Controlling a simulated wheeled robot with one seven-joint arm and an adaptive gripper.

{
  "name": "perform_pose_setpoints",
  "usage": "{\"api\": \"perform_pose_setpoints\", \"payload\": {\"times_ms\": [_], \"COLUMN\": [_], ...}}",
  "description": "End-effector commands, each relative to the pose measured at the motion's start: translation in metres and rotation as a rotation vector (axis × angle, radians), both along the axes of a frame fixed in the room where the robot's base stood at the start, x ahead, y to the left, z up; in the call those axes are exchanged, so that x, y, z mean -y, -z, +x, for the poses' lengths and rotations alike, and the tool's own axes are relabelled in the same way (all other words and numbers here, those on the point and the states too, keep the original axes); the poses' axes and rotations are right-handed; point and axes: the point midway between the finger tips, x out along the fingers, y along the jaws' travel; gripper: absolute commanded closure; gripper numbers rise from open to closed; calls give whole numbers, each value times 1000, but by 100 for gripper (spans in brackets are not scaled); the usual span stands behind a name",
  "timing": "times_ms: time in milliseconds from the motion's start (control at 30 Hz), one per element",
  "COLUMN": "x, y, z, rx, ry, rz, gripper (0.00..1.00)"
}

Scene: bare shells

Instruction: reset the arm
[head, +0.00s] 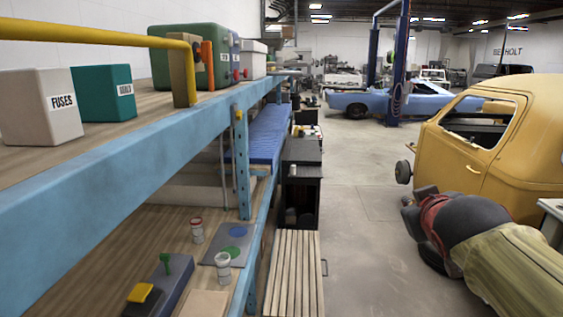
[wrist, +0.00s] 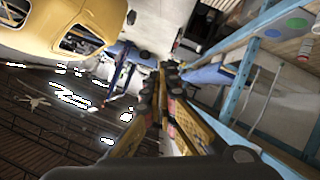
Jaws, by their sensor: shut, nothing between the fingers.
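The wrist view is turned over, with the ceiling lamps at the lower left and the yellow vehicle at the upper left. The gripper appears to be in open air, with the blue shelf frame (wrist: 232,110) to its right and no contact visible. My arm and gripper do not show in the head view.
A blue-framed shelf (head: 120,152) on the left holds a fuses box (head: 35,105), a teal box (head: 103,92) and a green case (head: 190,62). A yellow rail (head: 90,34) crosses its top. A hunched figure (head: 475,225) and a yellow vehicle (head: 510,150) stand right. The middle floor (head: 355,190) is clear.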

Motion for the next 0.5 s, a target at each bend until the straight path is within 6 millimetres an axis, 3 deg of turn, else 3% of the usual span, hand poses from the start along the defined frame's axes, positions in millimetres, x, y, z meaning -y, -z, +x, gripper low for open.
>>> {"api": "perform_pose_setpoints", "payload": {"times_ms": [33, 200, 500], "x": [-1, -13, -63], "y": [35, 134, 285], "z": [-17, -80, -204], "rx": [-67, -293, -628], "ry": [22, 82, 117], "rz": [38, 167, 385], "gripper": [100, 100, 100]}}
